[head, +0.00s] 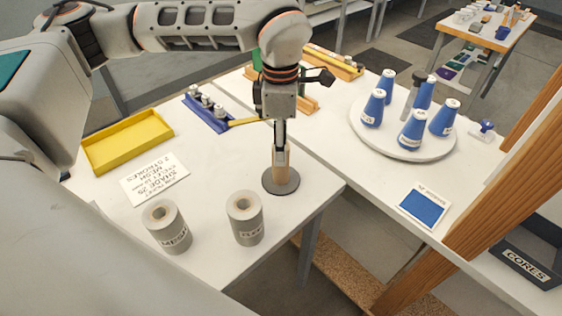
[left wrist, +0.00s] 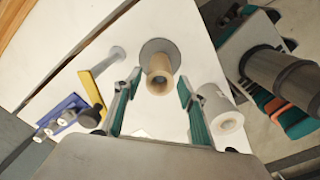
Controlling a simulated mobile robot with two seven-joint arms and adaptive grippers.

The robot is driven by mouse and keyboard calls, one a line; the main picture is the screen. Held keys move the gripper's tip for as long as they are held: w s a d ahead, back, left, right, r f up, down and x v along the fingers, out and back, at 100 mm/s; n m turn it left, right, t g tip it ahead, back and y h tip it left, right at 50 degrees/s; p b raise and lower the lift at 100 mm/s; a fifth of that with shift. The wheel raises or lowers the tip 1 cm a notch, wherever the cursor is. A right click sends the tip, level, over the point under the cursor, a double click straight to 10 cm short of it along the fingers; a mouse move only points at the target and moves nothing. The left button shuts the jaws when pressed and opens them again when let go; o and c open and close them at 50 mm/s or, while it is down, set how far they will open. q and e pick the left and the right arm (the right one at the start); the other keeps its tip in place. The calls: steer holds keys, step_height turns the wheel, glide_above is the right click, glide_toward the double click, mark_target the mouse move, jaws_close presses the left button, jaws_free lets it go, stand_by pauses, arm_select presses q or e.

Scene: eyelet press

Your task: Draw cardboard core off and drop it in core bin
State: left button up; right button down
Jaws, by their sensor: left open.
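The tan cardboard core (head: 283,160) stands upright on a dark round base (head: 281,181) near the table's front edge. In the left wrist view, the core (left wrist: 159,76) shows its open end, with the round base behind it. My left gripper (head: 281,145) points down over the core. Its fingers are open, one on each side of the core (left wrist: 158,84), with gaps visible in the wrist view. The dark core bin (head: 528,263), labelled CORES, is low at the far right, partly behind a wooden post. My right gripper is not in view.
Two grey rolls (head: 167,228) (head: 246,219) stand left of the core. A yellow tray (head: 128,141), a printed card (head: 155,179) and a blue rack (head: 208,113) lie further left. Blue cones stand on a round white turntable (head: 404,143). The wooden post (head: 511,185) rises before the bin.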

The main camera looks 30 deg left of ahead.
arm_select(q)
steer(key=c, duration=1.1)
steer(key=shift+o, duration=0.2)
steer(key=shift+r+p, duration=0.55)
steer(key=shift+r, duration=0.15)
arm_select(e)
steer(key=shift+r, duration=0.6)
